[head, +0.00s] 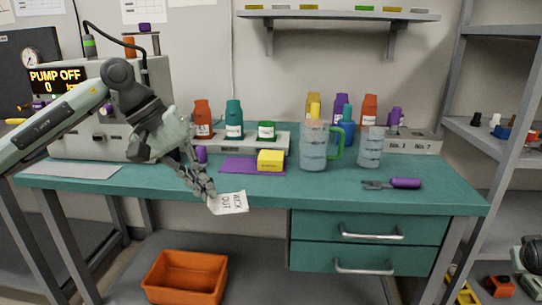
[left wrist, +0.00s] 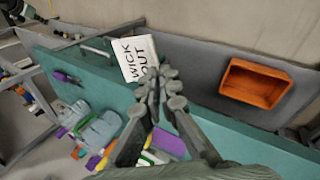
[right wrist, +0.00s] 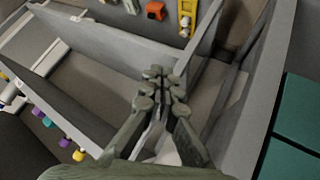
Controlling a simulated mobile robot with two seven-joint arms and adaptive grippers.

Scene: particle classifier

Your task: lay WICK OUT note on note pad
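The WICK OUT note (head: 233,202) is a white sheet with black lettering. My left gripper (head: 208,190) is shut on its edge and holds it at the front edge of the teal bench, left of the drawers. The note (left wrist: 136,58) also shows at the fingertips of my left gripper (left wrist: 164,86) in the left wrist view. A yellow block (head: 270,159), which looks like the note pad, sits at the right end of a flat purple mat (head: 238,166), behind and right of the note. My right gripper (right wrist: 160,92) shows only in the right wrist view, fingertips together and empty, by grey shelving.
A jug (head: 313,145) with a green handle and a clear beaker (head: 370,148) stand right of the yellow block. Purple-handled pliers (head: 404,183) lie farther right. Coloured bottles line the back. An orange bin (head: 185,277) is below the bench.

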